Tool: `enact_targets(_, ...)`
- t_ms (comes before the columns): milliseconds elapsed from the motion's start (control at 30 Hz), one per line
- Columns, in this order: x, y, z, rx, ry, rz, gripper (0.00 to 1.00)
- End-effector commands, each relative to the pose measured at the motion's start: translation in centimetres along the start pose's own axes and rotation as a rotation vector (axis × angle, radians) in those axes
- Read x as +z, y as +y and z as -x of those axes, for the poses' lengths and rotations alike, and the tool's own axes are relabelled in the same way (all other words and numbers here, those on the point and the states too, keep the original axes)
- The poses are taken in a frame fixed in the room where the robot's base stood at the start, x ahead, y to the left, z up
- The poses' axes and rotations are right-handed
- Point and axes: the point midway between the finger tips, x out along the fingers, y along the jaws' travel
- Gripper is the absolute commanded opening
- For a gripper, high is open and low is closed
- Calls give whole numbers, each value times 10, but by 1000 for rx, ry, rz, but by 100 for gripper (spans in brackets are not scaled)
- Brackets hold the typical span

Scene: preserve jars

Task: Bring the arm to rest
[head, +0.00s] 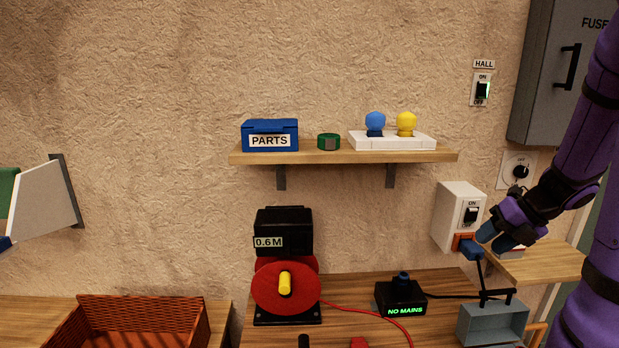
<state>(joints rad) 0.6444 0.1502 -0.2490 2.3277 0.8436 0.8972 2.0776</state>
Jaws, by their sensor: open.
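My gripper (496,239) is at the end of my purple arm (563,187), on the right of the head view. Its jaws are open, with blue fingertips pointing left and down. They are close beside a blue plug (471,250) at the orange socket (460,240) under the white switch box (459,208). A dark cord hangs from the plug. Nothing shows between the fingers. Whether a fingertip touches the plug, I cannot tell.
A wall shelf (342,157) holds a blue PARTS box (269,137), a green ring and two bulbs. Below stand a red reel (286,285), a black NO MAINS unit (401,297) and a grey bin (493,322). A grey fuse cabinet (553,75) is upper right.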

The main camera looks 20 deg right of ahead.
Motion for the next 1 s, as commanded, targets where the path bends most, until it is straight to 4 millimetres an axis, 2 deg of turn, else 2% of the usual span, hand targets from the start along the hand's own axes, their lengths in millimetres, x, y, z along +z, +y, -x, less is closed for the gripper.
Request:
enact_targets(33,-4,24,4,-5,16,170,41)
enact_targets(100,-12,51,8,-10,42,408,41)
enact_targets(400,-61,145,31,-34,157,1425,41)
enact_targets(633,-107,193,51,-57,262,2195,41)
enact_targets(900,-160,225,78,-115,449,3052,41)
enact_targets(933,-165,227,80,121,-466,-3074,41)
enact_targets(1000,-175,230,86,126,-469,-2901,41)
